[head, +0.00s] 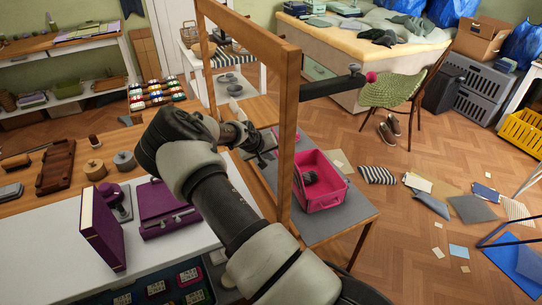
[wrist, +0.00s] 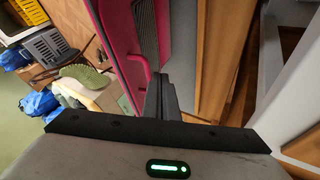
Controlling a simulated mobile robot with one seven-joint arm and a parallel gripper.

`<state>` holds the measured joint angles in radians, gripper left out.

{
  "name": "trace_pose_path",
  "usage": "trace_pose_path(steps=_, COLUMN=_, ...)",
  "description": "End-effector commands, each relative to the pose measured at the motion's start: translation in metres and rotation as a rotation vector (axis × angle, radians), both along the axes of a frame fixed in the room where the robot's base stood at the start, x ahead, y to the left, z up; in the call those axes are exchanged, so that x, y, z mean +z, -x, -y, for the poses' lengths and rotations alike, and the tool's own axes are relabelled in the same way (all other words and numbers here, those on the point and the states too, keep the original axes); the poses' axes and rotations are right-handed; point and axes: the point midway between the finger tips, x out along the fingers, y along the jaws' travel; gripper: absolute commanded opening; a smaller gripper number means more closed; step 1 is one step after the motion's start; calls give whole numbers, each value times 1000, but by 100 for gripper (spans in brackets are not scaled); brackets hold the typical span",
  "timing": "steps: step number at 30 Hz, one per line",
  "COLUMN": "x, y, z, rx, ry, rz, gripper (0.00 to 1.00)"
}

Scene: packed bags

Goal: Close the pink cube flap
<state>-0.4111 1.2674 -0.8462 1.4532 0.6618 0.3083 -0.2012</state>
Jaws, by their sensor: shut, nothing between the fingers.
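The pink cube (head: 326,201) sits on a grey-topped table to the right of a wooden frame. Its top is open, and a dark item (head: 309,178) lies inside. I cannot make out its flap as a separate part in the head view. In the wrist view, a pink edge with a loop-like handle (wrist: 138,62) and a mesh panel (wrist: 148,28) are close to the fingers. My gripper (wrist: 161,88) is shut and empty, its tips beside the pink edge; I cannot tell if they touch. In the head view it is partly hidden near the frame's post.
The wooden frame's post (head: 287,130) stands between my arm and the cube.

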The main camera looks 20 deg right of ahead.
Motion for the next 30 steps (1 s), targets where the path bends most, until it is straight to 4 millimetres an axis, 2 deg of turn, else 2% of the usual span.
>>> trace_pose_path(steps=19, x=5, y=1, z=11, rx=-3, ry=-1, rz=2, gripper=0)
trace_pose_path(steps=23, x=11, y=2, z=23, rx=-4, ry=-2, rz=2, gripper=0)
trace_pose_path(steps=30, x=24, y=4, z=57, rx=-5, ry=-2, rz=3, gripper=0)
